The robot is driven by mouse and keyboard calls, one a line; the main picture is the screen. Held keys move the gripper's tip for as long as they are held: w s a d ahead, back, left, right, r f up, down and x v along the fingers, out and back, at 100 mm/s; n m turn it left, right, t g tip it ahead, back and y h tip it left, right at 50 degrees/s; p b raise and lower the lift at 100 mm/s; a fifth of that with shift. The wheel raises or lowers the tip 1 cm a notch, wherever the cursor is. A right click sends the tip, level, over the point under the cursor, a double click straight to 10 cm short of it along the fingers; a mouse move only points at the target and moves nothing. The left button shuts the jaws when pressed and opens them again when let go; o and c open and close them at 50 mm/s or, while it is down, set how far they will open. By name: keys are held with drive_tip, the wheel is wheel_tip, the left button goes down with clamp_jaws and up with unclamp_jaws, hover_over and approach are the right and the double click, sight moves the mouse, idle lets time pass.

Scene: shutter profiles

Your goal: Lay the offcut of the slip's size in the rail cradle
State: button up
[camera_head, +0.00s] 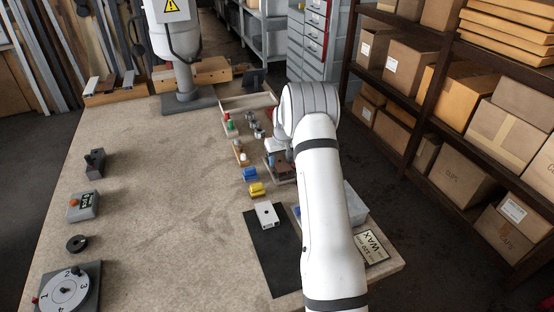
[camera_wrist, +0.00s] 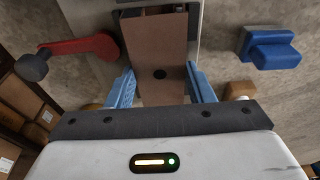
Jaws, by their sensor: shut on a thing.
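My gripper (camera_wrist: 155,92) is shut on a brown profile piece (camera_wrist: 155,60) with a dark round hole, its blue fingers on either side. In the head view my gripper is largely hidden by my arm, and a brown piece (camera_head: 283,169) shows below it. A grey fixture (camera_wrist: 97,55) with a red lever (camera_wrist: 80,45) lies beneath or behind the held piece; I cannot tell whether they touch. A white profile piece (camera_head: 267,214) lies on a black mat (camera_head: 272,258). I cannot tell which thing is the rail cradle.
Blue (camera_head: 250,174) and yellow (camera_head: 257,189) pieces lie left of my gripper. A grey box with an orange button (camera_head: 83,206) and a numbered dial (camera_head: 65,290) stand at the left. The middle of the table (camera_head: 160,200) is clear.

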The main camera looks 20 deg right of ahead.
sight(282, 165)
drive_tip(key=shift+f, duration=0.25)
drive_tip(key=o, duration=1.1)
drive_tip(key=shift+r, duration=0.1)
drive_tip(key=s+a+r+b, duration=0.1)
drive_tip(key=s+a+r, duration=0.15)
drive_tip(key=r, duration=0.35)
drive_tip(key=s+a+r+b, duration=0.1)
drive_tip(key=s+r, duration=0.3)
drive_tip(key=r, duration=0.3)
drive_tip(key=s+a+r, duration=0.1)
drive_tip(key=s+r, duration=0.2)
drive_tip(key=r, duration=0.3)
drive_tip(key=s+a+r, duration=0.3)
drive_tip(key=s+a, duration=0.1)
drive_tip(key=s, duration=0.6)
drive_tip(key=s+a+r, duration=0.4)
drive_tip(key=s, duration=0.6)
drive_tip(key=shift+t, duration=0.5)
drive_tip(key=s+a+f, duration=0.1)
drive_tip(key=s, duration=0.3)
drive_tip(key=s+a+f, duration=0.1)
drive_tip(key=s, duration=0.4)
drive_tip(key=s+a+f, duration=0.1)
drive_tip(key=s, duration=0.3)
drive_tip(key=shift+s+a+f, duration=0.1)
drive_tip(key=shift+s+a, duration=0.05)
drive_tip(key=shift+a, duration=0.1)
